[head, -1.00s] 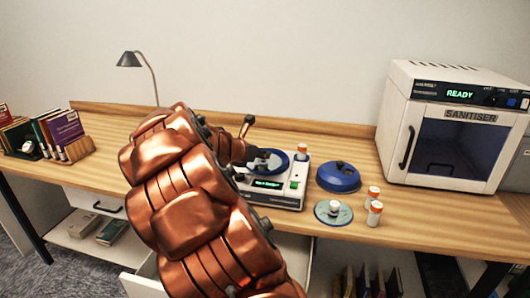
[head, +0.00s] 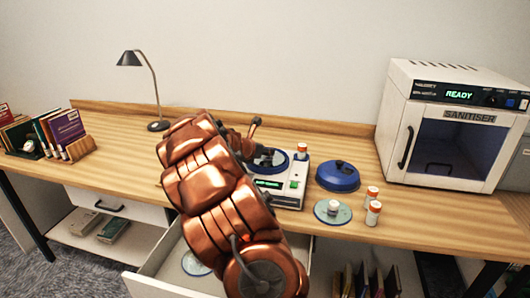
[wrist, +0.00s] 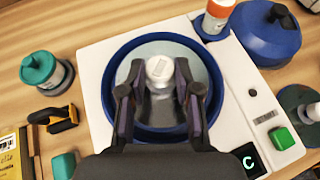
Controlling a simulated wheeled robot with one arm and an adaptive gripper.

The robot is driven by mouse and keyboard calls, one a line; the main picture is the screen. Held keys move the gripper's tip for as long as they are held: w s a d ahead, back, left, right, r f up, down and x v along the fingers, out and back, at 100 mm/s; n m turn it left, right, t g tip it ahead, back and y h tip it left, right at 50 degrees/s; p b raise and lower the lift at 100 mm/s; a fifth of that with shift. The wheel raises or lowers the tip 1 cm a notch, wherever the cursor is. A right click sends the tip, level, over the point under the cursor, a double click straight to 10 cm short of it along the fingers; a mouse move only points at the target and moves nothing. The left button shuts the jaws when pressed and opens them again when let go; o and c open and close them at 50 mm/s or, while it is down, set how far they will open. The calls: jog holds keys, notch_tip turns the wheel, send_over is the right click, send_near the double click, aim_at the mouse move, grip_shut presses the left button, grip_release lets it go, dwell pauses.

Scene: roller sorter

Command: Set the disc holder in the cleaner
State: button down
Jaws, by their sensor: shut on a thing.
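The cleaner (head: 289,198) is a white machine with a round blue bowl, a lit display and a green button. Its blue bowl (wrist: 111,75) fills the middle of the wrist view. My gripper (wrist: 158,90) is over the bowl, its two dark fingers shut on the white-capped middle post of the disc holder (wrist: 160,68). The pale round part of the holder lies within the bowl's rim; I cannot tell whether it rests on the bottom. In the head view my arm hides much of the bowl. The cleaner's blue lid (head: 338,176) lies on the desk to the right.
The sanitiser (head: 455,130) is at the far right. An open drawer (head: 160,266) juts out below. A teal-capped jar (wrist: 42,72) stands left of the cleaner.

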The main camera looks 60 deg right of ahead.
jog(key=shift+f, duration=0.2)
jog(key=shift+f, duration=0.1)
jog(key=c, duration=0.8)
grip_release()
jog(key=shift+a+r, duration=0.2)
jog(key=b+v, duration=0.1)
jog(key=v, duration=1)
jog(key=shift+a, duration=0.3)
jog(key=shift+a+r, duration=0.1)
jog(key=shift+r, duration=0.05)
